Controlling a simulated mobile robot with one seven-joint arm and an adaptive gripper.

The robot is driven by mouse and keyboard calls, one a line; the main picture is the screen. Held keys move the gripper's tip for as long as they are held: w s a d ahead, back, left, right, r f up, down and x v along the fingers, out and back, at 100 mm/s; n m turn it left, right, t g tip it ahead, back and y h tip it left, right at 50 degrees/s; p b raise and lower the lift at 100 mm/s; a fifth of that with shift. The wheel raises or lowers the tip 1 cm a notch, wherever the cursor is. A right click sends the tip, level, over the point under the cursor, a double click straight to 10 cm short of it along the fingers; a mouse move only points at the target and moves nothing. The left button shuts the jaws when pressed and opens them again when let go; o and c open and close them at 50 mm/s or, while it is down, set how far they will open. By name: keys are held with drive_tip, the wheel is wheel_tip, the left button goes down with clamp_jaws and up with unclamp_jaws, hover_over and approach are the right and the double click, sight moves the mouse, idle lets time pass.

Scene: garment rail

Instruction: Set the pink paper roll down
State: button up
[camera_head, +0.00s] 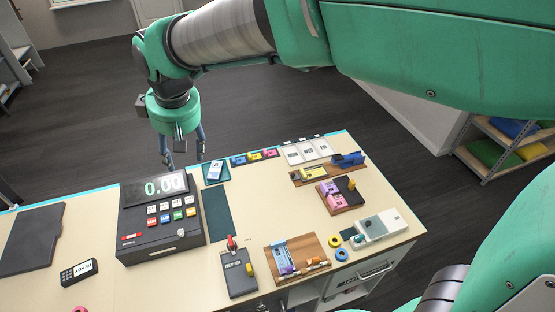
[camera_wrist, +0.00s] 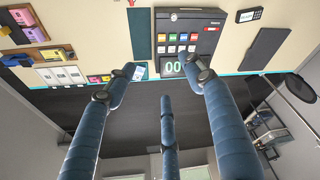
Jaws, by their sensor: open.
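A small pink round thing (camera_head: 80,309), possibly the pink paper roll, is cut off by the bottom edge of the head view, in front of the card reader. I cannot tell for sure that it is the roll. My gripper (camera_head: 185,160) hangs beyond the far edge of the counter, behind the cash register. In the wrist view my gripper (camera_wrist: 164,78) has its blue fingers spread, with nothing between them. No pink roll shows clearly in the wrist view.
The counter (camera_head: 125,285) carries a cash register (camera_head: 160,222), a card reader (camera_head: 79,272), a dark board (camera_head: 32,238) and several wooden trays. Yellow (camera_head: 335,241) and blue (camera_head: 342,255) rings lie at the right. Shelves (camera_head: 505,145) stand at the right.

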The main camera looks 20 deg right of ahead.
drive_tip(key=s+d+r+m+t, duration=0.1)
drive_tip(key=s+d+r+m, duration=0.1)
drive_tip(key=s+d, duration=0.4)
drive_tip(key=s+d+r+m, duration=0.2)
drive_tip(key=s+d, duration=0.1)
drive_tip(key=d, duration=0.6)
drive_tip(key=s+d+f+m+t, duration=0.1)
drive_tip(key=s+d+m, duration=0.1)
drive_tip(key=s+d, duration=0.3)
drive_tip(key=s+d+f+m+h, duration=0.1)
drive_tip(key=s+d+f+m, duration=0.1)
drive_tip(key=s+d, duration=0.3)
drive_tip(key=s, duration=0.3)
drive_tip(key=shift+s+m+t, duration=0.3)
drive_tip(key=shift+t, duration=0.1)
drive_tip(key=shift+d+f, duration=0.1)
wheel_tip(320, 180, down, 17)
drive_tip(key=b, duration=1.7)
